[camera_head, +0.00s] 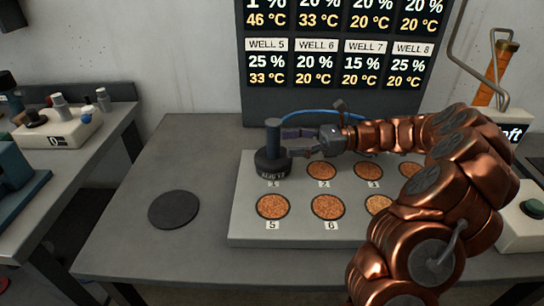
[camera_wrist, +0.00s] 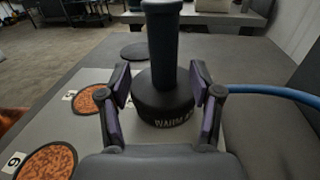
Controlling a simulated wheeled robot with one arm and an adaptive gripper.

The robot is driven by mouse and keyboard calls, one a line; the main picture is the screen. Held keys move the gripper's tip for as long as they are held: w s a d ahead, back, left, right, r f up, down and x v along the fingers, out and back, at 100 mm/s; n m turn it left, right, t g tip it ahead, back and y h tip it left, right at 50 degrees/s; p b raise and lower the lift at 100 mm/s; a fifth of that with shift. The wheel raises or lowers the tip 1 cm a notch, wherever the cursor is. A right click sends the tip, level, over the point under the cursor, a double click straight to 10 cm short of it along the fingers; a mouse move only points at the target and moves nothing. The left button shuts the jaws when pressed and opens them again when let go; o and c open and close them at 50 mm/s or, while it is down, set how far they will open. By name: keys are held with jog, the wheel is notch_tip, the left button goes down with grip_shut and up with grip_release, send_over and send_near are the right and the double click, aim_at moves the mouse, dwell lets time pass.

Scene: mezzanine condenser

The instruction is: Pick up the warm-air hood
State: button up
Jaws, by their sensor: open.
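The warm-air hood (camera_head: 272,163) is a dark round cap with an upright post-like handle. It stands upright on the grey well plate (camera_head: 240,235), over the well labelled 1. It also shows in the wrist view (camera_wrist: 163,92), with lettering on its rim that reads in part "WARM A". My gripper (camera_head: 288,142) reaches in from the right, level with the hood's handle. In the wrist view my gripper (camera_wrist: 160,88) is open, with one finger on each side of the handle and a visible gap on both sides.
Several wells of orange-brown grains, such as well 5 (camera_head: 272,206), lie in the plate. A dark round pad (camera_head: 174,210) lies on the table to the left, with clear tabletop around it. A blue hose (camera_head: 310,113) runs behind the hood. A display (camera_head: 340,60) stands at the back.

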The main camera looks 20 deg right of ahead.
aim_at(273, 143)
jog(key=shift+w+a, duration=0.2)
jog(key=shift+a, duration=0.65)
jog(key=shift+w+a, duration=0.25)
jog(key=shift+a, duration=0.55)
jog(key=shift+w+a, duration=0.2)
jog(key=shift+a, duration=0.65)
grip_shut()
